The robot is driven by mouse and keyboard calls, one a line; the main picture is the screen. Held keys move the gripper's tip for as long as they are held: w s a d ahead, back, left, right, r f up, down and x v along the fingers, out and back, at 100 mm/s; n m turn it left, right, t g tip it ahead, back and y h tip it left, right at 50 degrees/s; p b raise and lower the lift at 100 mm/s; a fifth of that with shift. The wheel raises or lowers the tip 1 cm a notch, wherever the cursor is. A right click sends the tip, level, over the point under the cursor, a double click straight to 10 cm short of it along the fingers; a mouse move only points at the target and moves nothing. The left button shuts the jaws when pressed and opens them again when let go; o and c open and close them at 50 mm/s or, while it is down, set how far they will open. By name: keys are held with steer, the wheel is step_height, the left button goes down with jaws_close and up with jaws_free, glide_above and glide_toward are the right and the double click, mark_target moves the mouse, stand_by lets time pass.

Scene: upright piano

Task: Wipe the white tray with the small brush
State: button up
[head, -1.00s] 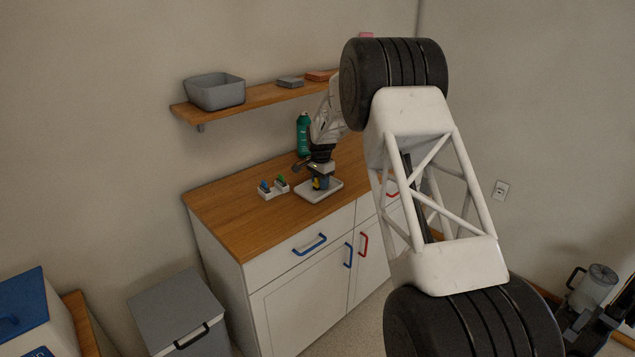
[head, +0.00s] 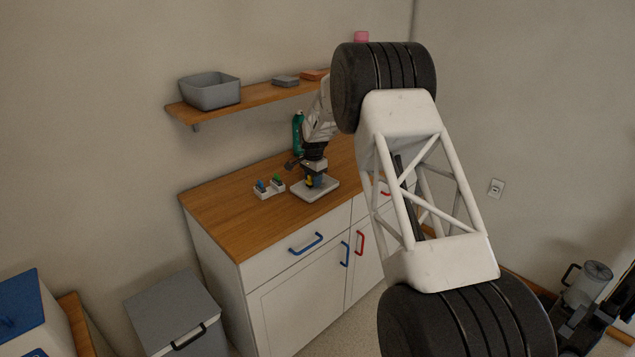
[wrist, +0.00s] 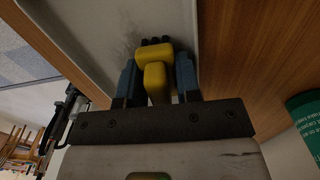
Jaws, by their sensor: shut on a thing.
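The white tray (head: 328,189) lies on the wooden counter in the head view. My gripper (head: 311,179) is over the tray, pointing down. In the wrist view, my gripper (wrist: 156,78) has its two blue fingers shut on the small brush (wrist: 154,58), a yellow block with dark bristles at its far end. The tray (wrist: 88,28) fills the upper middle of that view, with a dark grey smudge on it by the bristles. I cannot tell whether the bristles touch the tray.
A small white holder (head: 269,192) with blue and green items stands left of the tray. A green bottle (head: 298,130) stands behind. A shelf (head: 258,97) with a grey bin (head: 210,92) hangs above. The counter's left front (head: 235,225) is clear.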

mark_target(323, 187)
steer(key=shift+w+d, duration=0.35)
steer(key=shift+d, duration=0.25)
steer(key=shift+s+d, duration=1.1)
steer(key=shift+w+a, duration=1.25)
steer(key=shift+a, duration=0.05)
steer(key=shift+r, duration=4.15)
steer(key=shift+s, duration=0.1)
steer(key=shift+s+a+f, duration=0.2)
steer(key=shift+s+a, duration=1.4)
steer(key=shift+s, duration=0.2)
